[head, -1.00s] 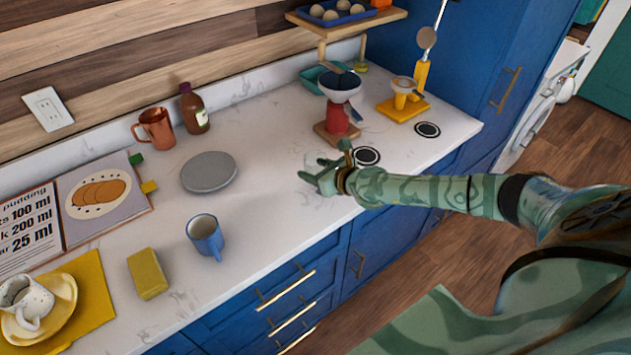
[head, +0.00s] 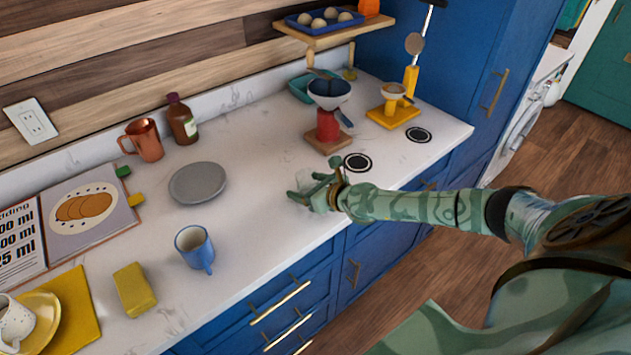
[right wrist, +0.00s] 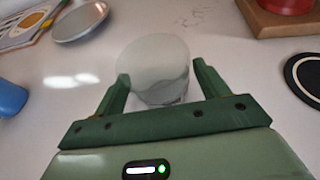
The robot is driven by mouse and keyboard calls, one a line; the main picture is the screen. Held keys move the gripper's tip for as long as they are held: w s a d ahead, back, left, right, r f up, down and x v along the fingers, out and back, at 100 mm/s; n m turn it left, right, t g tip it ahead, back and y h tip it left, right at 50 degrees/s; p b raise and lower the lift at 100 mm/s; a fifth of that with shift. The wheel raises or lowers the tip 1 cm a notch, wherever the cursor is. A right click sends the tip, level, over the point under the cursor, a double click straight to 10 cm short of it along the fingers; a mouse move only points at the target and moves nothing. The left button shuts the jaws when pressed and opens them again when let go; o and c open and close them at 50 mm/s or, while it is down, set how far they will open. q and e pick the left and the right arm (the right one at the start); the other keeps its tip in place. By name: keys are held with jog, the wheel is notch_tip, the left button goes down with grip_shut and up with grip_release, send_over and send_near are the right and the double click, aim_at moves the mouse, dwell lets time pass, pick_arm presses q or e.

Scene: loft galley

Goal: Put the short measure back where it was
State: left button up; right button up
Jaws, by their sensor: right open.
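A short, clear glass vessel (right wrist: 155,68), which I take to be the short measure, stands on the white counter. It fills the space between the fingertips of my right gripper (right wrist: 160,88) in the right wrist view. In the head view it is only a faint see-through shape (head: 303,183) at the fingers. My right gripper (head: 314,188) is open, low over the counter, with one finger on each side of the glass. I cannot tell whether either finger touches it. Two black ring marks lie to the right, a nearer one (head: 357,163) and a farther one (head: 419,135), both bare.
A grey plate (head: 197,183), blue mug (head: 195,248), yellow sponge (head: 134,290), copper mug (head: 144,139) and brown bottle (head: 181,120) are left. Counter around the glass is clear.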

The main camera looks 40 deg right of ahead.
jog(key=p+v, duration=0.1)
jog(key=v, duration=1.1)
jog(key=shift+r, duration=0.15)
